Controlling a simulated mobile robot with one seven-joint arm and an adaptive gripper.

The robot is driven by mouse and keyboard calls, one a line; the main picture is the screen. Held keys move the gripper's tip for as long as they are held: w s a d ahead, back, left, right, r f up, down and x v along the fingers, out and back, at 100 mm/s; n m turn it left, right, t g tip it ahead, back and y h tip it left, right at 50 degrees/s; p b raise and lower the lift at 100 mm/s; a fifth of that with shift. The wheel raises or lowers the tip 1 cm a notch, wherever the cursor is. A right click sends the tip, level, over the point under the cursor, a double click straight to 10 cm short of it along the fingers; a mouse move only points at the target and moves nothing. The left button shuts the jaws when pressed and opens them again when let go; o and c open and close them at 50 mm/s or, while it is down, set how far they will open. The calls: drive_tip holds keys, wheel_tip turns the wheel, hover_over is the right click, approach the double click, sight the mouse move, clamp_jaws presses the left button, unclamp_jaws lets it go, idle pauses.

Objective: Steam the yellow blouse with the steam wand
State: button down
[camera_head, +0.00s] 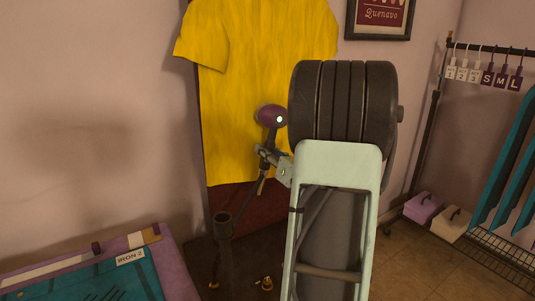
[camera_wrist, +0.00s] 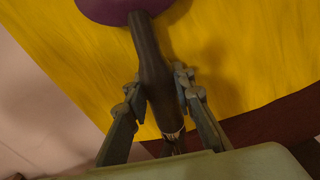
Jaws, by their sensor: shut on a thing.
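The yellow blouse (camera_head: 265,75) hangs upright against the wall, over a dark red panel (camera_head: 250,208). My gripper (camera_head: 268,157) is shut on the dark handle of the steam wand. The wand's purple head (camera_head: 270,116) is in front of the blouse's lower middle, with a small bright light on it. In the wrist view the wand handle (camera_wrist: 148,55) stands between my two fingers (camera_wrist: 158,90), with the blouse (camera_wrist: 245,50) behind it. I cannot tell whether the head touches the cloth. My arm hides the blouse's right side. No steam shows.
A dark upright tube (camera_head: 222,226) stands below the blouse. A purple-edged table with a teal top (camera_head: 130,278) is at lower left. A clothes rack (camera_head: 430,120) with size tags and teal garments is at right, with small boxes (camera_head: 424,206) beside it. A framed picture (camera_head: 380,15) hangs above.

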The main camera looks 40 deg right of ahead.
sight(268, 164)
drive_tip(key=shift+d+r+p, duration=0.15)
drive_tip(key=shift+r+p, duration=2.8)
drive_tip(key=shift+r, duration=1.5)
drive_tip(key=shift+d+r+p, duration=0.1)
drive_tip(key=shift+r+p, duration=2.85)
drive_tip(key=shift+r, duration=1.5)
drive_tip(key=shift+f, duration=0.1)
drive_tip(key=f+b, duration=0.6)
drive_tip(key=f, duration=0.1)
drive_tip(key=f+b, duration=1.4)
drive_tip(key=f, duration=0.1)
drive_tip(key=shift+a, duration=0.3)
drive_tip(key=shift+s, duration=0.1)
drive_tip(key=s, duration=0.7)
drive_tip(key=shift+s+a, duration=0.4)
drive_tip(key=shift+a, duration=0.05)
